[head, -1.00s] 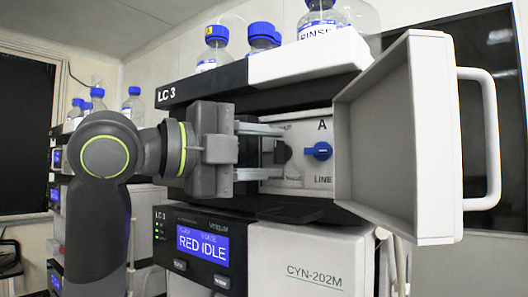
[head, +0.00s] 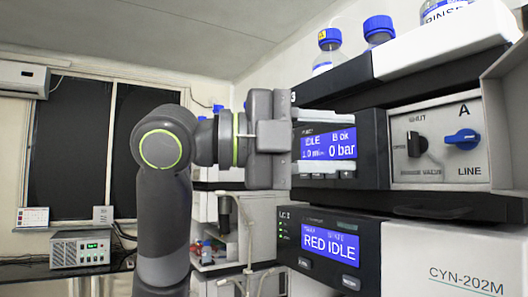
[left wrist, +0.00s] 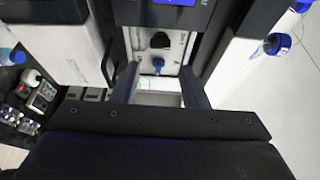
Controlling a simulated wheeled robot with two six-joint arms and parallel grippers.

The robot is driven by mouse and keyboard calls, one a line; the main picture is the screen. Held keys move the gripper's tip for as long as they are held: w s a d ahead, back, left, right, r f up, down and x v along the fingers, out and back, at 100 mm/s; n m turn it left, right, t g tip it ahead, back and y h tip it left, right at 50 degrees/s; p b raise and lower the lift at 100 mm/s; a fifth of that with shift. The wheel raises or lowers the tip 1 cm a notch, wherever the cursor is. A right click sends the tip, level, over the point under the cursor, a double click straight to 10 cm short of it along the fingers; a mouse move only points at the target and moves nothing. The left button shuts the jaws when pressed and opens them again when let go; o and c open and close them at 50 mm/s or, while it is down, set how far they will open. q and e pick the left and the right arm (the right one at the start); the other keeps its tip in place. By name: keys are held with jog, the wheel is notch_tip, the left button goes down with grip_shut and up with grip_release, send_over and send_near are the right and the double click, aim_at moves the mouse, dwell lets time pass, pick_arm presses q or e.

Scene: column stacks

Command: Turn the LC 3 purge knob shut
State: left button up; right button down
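The purge knob is the black knob (head: 417,145) on the light panel (head: 440,178) of LC 3, left of a blue knob (head: 462,139). "SHUT" is printed above it; its exact pointer direction is hard to tell. In the left wrist view the black knob (left wrist: 160,40) and the blue knob (left wrist: 158,65) lie ahead, between the finger lines. My left gripper (head: 328,143) is open and empty. In the head view its fingers overlap the "0 bar" display, left of the panel, apart from the knobs. My right gripper is not in view.
The open door (head: 507,95) of the LC 3 compartment stands at the right edge. Bottles with blue caps (head: 330,40) stand on top. A lower module (head: 440,262) shows "RED IDLE". A bench instrument (head: 80,250) is at far left.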

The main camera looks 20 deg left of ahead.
pick_arm(q)
jog(key=b+v, duration=0.2)
jog(key=v, duration=0.6)
jog(key=shift+a, duration=0.1)
dwell(0.4)
